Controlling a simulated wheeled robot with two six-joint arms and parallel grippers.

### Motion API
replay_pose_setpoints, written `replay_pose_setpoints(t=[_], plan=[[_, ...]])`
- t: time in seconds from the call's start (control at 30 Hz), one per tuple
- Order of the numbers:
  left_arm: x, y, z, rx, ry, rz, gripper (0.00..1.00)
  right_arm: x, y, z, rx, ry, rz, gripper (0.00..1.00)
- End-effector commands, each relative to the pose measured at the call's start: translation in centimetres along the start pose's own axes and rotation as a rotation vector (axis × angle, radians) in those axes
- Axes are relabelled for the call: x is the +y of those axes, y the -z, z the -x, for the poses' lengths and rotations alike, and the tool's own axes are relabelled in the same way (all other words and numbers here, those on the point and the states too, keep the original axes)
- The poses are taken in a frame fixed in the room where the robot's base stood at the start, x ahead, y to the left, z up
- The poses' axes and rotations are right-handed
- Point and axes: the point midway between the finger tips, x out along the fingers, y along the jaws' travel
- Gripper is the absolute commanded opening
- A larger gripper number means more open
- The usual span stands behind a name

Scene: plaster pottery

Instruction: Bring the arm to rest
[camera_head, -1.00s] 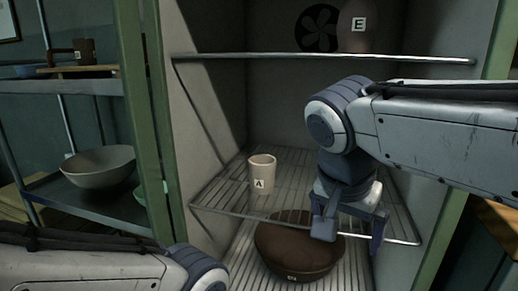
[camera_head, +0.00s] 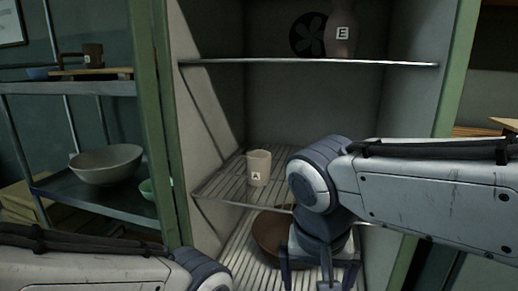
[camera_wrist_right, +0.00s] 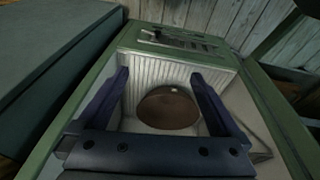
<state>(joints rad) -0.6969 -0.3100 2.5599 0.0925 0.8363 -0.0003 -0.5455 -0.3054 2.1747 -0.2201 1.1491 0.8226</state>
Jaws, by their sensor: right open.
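My right arm comes in from the right in the head view, its gripper (camera_head: 320,278) pointing down in front of the cabinet. In the right wrist view the same gripper (camera_wrist_right: 165,98) has its two fingers wide apart with nothing between them touching. Beyond the fingers a brown round pot (camera_wrist_right: 168,107) lies on the cabinet floor; in the head view the brown pot (camera_head: 270,232) is partly hidden behind my right wrist. My left arm shows at the lower left of the head view, but its gripper is outside the frame.
A beige cup marked A (camera_head: 259,167) stands on the cabinet's middle wire shelf (camera_head: 222,186). A vase marked E (camera_head: 341,38) stands on the upper shelf (camera_head: 310,62). At left, a rack holds a pale bowl (camera_head: 107,164), a green bowl (camera_head: 147,190) and a brown mug (camera_head: 93,54).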

Motion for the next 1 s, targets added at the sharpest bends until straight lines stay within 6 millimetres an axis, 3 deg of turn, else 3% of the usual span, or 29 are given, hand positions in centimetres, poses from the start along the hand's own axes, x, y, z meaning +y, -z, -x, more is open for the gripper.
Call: replay_pose_setpoints(t=[0.33,0.53,0.6,0.87,1.0], plan=[[0.0,0.0,0.4,0.0,0.0,0.0,0.5,-2.6,-7.9,-4.9,-0.132,0.14,0.516,1.0],[0.1,0.0,0.7,0.0,0.0,0.0,0.5,-2.8,-13.1,-7.6,-0.18,0.243,0.827,1.0],[0.2,0.1,3.3,-0.001,0.0,0.0,0.5,-2.8,-12.2,-4.9,-0.174,0.245,0.825,1.0],[0.7,0.5,9.8,0.0,0.0,0.0,0.5,-2.4,-10.6,1.5,-0.174,0.243,0.821,1.0],[1.1,0.8,14.6,0.0,0.0,0.0,0.5,-2.1,-9.5,6.2,-0.174,0.243,0.821,1.0]])
